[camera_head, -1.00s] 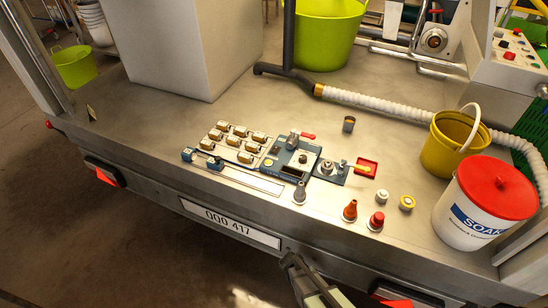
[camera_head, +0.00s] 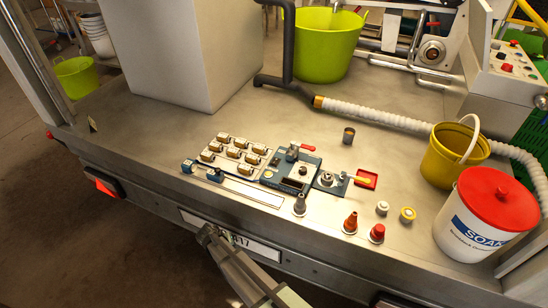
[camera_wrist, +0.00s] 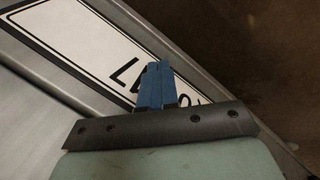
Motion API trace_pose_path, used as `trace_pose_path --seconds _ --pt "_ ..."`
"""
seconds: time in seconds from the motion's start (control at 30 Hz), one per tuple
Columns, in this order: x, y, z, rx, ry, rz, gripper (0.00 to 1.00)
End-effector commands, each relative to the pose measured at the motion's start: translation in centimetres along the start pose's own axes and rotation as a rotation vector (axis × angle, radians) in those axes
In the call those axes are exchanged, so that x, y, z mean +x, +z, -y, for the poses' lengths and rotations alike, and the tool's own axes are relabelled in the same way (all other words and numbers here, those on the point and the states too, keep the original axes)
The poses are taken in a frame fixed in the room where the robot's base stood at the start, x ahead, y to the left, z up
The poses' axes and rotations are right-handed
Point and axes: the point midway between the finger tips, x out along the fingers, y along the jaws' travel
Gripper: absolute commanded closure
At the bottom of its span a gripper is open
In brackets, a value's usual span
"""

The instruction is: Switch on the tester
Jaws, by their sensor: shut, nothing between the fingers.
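The tester looks to be the blue-grey unit (camera_head: 291,169) near the middle of the metal trailer bed, with a dark knob, a dark display window and a red-handled lever on top. Whether it is on cannot be told. My gripper (camera_head: 207,233) is in front of the trailer's rear edge, over the number plate (camera_head: 262,250), and apart from the tester. In the wrist view its blue fingers (camera_wrist: 156,84) are together and empty, with the number plate (camera_wrist: 95,45) behind them. The tester is not in the wrist view.
A rack of several tan-topped blocks (camera_head: 236,150) stands left of the tester. A grey cone (camera_head: 300,204), orange cone (camera_head: 350,222), red button (camera_head: 377,233) and red tray (camera_head: 366,178) are near it. A yellow bucket (camera_head: 448,160) and white SOAK tub (camera_head: 475,222) stand right.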

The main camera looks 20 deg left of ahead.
Motion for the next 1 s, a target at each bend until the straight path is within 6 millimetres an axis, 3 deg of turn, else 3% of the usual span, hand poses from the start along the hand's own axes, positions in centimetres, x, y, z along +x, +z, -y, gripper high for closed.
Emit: trace_pose_path --seconds 0.03,0.3,0.6,0.8,1.0 --pt "-1.4 -1.9 1.6 -0.008 -0.018 -0.023 1.00" --pt "-9.9 -8.9 8.8 -0.062 -0.119 -0.121 1.00" --pt "-20.5 -15.5 14.3 -0.168 -0.221 -0.211 1.00" --pt "-26.9 -19.6 14.3 -0.290 -0.268 -0.258 1.00" --pt "-32.6 -23.7 10.9 -0.458 -0.294 -0.299 1.00"
